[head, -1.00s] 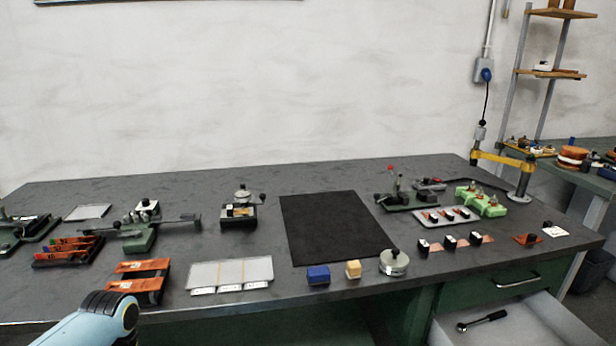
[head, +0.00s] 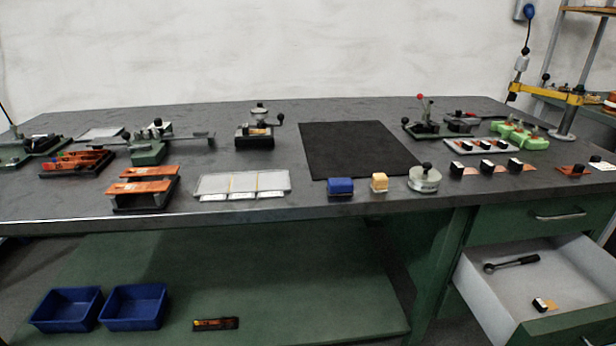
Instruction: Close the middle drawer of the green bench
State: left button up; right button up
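The green bench (head: 250,215) has a dark grey top and drawers at its right end. The middle drawer (head: 480,290) stands pulled open below a shut top drawer (head: 540,224). Its inside is pale, with a green front panel (head: 570,328) partly cut off at the bottom right. A ratchet wrench (head: 512,263) and a small black, white and orange item (head: 543,305) lie in it. Neither of my grippers is in view, and no arm shows now.
The benchtop holds a black mat (head: 358,150), a blue block (head: 340,187), a yellow block (head: 379,182), a round metal pot (head: 424,179) and orange-topped fixtures (head: 146,186). Below, two blue bins (head: 134,307) and a small dark item (head: 215,323) rest on a green shelf (head: 270,280).

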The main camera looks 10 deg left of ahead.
aim_at(572, 271)
jog(key=z, duration=1.5)
